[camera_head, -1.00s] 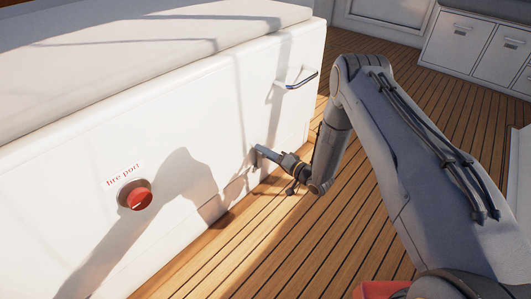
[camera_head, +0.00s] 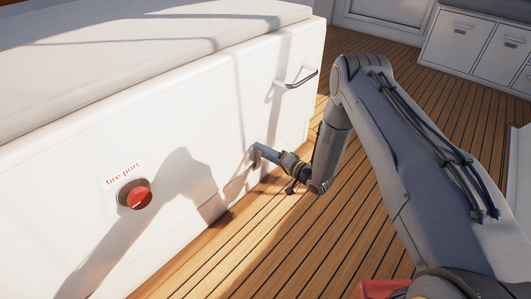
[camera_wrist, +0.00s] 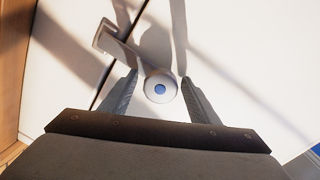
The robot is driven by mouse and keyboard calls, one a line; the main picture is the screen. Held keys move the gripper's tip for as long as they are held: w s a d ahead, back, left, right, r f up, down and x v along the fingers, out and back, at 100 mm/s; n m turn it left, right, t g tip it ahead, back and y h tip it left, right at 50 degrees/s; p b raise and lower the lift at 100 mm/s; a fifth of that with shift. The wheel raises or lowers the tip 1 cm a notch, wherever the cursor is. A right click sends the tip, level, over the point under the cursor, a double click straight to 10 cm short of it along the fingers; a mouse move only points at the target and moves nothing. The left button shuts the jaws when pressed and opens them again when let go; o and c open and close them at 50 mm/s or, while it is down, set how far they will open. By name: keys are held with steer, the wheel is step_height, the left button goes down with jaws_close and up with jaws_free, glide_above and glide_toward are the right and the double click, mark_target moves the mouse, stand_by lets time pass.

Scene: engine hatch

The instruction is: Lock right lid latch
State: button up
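The right lid latch (camera_wrist: 160,88) shows in the wrist view as a pale round hub with a blue centre. My gripper (camera_wrist: 160,77) is open, with one finger on each side of the hub. Small gaps seem to show between the fingers and the hub. In the head view my gripper (camera_head: 260,150) is at the white panel's lower right, and the latch is too small or hidden to make out there.
The white engine box panel (camera_head: 70,190) carries a red fire port knob (camera_head: 139,198) at left and a metal handle (camera_head: 300,79) above my gripper. The plank deck (camera_head: 240,240) is clear in front. White cabinets (camera_head: 480,50) stand at the back right.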

steer(key=p+v, duration=0.2)
steer(key=v, duration=0.5)
steer(key=shift+s+d+p, duration=0.3)
